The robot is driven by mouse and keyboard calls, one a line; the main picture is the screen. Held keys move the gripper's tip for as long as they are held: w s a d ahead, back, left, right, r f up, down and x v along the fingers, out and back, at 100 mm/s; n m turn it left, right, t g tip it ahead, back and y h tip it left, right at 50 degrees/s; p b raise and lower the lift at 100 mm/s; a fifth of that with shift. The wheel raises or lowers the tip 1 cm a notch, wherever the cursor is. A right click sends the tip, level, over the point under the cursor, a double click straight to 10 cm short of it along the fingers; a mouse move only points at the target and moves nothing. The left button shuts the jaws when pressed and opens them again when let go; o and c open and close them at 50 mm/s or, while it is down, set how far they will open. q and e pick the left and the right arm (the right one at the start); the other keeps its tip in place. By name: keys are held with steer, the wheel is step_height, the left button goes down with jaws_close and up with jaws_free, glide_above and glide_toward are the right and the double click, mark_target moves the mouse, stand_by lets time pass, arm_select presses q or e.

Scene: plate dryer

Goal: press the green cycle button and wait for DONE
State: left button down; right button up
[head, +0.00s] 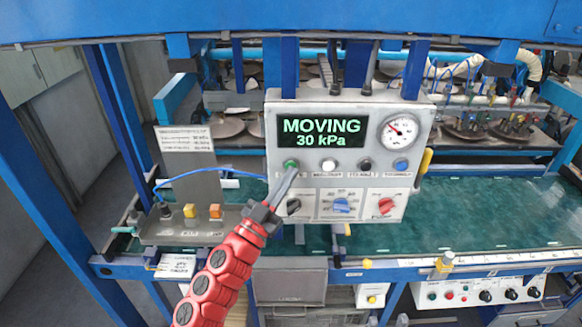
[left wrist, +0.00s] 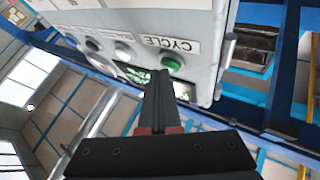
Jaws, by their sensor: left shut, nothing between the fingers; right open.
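The control panel (head: 350,105) is a pale box with a dark display (head: 322,132) reading "MOVING 30 kPa" in green letters. The green cycle button (head: 291,163) is at the left of the button row under the display. It also shows in the left wrist view (left wrist: 172,64), beside the CYCLE label. My left gripper (head: 290,173) is shut and empty, its tip just below the green button in the head view. In the left wrist view its fingers (left wrist: 160,78) end beside the button; I cannot tell whether they touch it. My right gripper is not in view.
A white button (head: 328,165), a black one (head: 365,164) and a blue one (head: 401,164) share the row. A pressure gauge (head: 399,132) is at upper right; knobs sit below. Blue frame posts stand around, and a green bed (head: 480,215) runs behind.

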arm_select(q)
steer(key=shift+s, duration=0.75)
